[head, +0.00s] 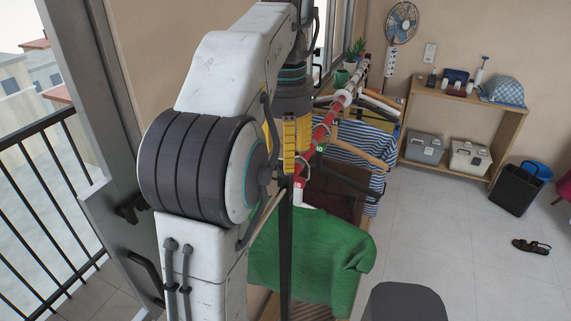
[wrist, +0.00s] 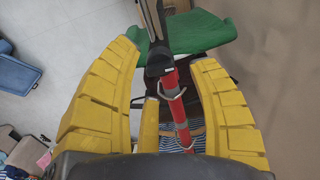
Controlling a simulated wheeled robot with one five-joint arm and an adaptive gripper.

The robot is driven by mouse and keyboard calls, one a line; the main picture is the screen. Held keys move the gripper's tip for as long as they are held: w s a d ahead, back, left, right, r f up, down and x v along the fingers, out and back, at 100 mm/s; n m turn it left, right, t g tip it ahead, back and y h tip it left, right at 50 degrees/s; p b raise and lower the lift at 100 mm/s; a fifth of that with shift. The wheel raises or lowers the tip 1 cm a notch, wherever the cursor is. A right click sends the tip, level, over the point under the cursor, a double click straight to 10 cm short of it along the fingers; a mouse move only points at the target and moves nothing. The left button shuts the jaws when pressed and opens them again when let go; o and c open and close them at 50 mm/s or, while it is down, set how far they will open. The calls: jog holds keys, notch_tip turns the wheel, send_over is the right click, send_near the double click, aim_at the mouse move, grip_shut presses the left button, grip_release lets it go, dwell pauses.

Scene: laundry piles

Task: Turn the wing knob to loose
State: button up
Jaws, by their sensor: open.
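The clothes rack's red rail (head: 322,132) runs away from me and also shows between my fingers in the wrist view (wrist: 179,112). A black joint (wrist: 160,60) sits at the rail's near end there, between the fingertips. I cannot clearly make out the wing knob; it may be part of this dark joint. My gripper (wrist: 165,57) is open, its yellow fingers on either side of the joint and rail, apparently apart from them. In the head view my gripper (head: 291,145) is partly hidden by my arm, above the near end of the rack.
A green shirt (head: 310,255) hangs at the near end of the rail. A striped shirt (head: 360,145) and hangers hang farther along. A wooden shelf (head: 508,135) holds boxes at the back right.

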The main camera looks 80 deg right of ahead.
jog(key=shift+f, duration=1.5)
jog(key=shift+c, duration=0.3)
grip_shut()
